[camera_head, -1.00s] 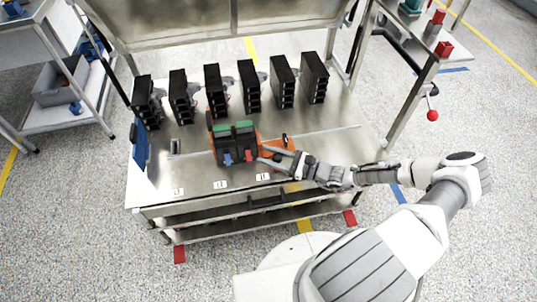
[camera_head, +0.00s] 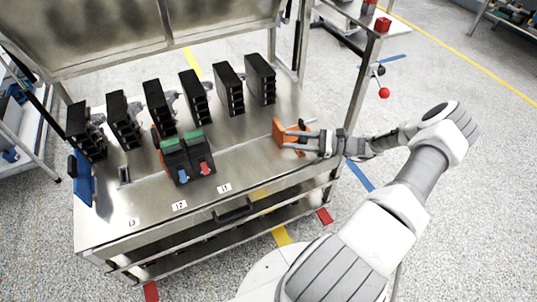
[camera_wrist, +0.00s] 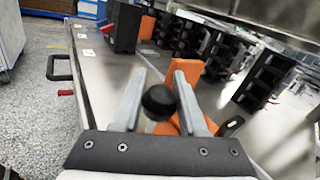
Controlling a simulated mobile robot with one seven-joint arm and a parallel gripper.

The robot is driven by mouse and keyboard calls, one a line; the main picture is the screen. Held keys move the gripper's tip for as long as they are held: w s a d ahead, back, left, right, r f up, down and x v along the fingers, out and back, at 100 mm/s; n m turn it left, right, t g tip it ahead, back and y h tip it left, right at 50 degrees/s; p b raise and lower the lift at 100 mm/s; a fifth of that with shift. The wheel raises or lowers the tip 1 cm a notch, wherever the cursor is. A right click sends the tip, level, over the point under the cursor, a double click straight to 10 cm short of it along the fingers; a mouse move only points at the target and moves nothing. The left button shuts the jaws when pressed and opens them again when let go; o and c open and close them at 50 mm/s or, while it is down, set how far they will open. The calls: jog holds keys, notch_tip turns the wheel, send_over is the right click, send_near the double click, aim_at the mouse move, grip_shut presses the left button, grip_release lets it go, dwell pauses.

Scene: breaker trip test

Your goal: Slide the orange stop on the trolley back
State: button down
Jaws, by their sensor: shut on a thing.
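The orange stop (camera_head: 278,131) stands at the right end of the metal trolley top (camera_head: 240,158), with bare metal between it and the breaker units. In the wrist view the orange stop (camera_wrist: 186,68) shows an upright plate and a low base, with a round black knob (camera_wrist: 159,102) in front. My gripper (camera_head: 290,141) reaches in from the right and is shut on the knob, its fingers (camera_wrist: 160,82) on either side of it. The knob's lower part is hidden. Two dark breaker units with green tops (camera_head: 188,155) stand together near the middle, one with a blue lever, one with a red.
A row of several tall black modules (camera_head: 198,97) stands along the back of the trolley. A blue piece (camera_head: 82,178) is at the left end. A drawer handle (camera_head: 233,211) is on the front. A red ball knob (camera_head: 384,92) hangs beyond the right side.

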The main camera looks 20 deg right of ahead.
jog(key=d+b, duration=0.1)
jog(key=d, duration=0.1)
jog(key=d+b, duration=0.1)
jog(key=d, duration=0.2)
jog(key=shift+w+d+r, duration=0.15)
jog(key=shift+w+d, duration=0.05)
jog(key=shift+d, duration=0.1)
jog(key=shift+c, duration=2.3)
grip_release()
jog(key=shift+s, duration=0.1)
jog(key=shift+s+d, duration=0.15)
jog(key=v, duration=1.7)
jog(key=shift+p, duration=0.3)
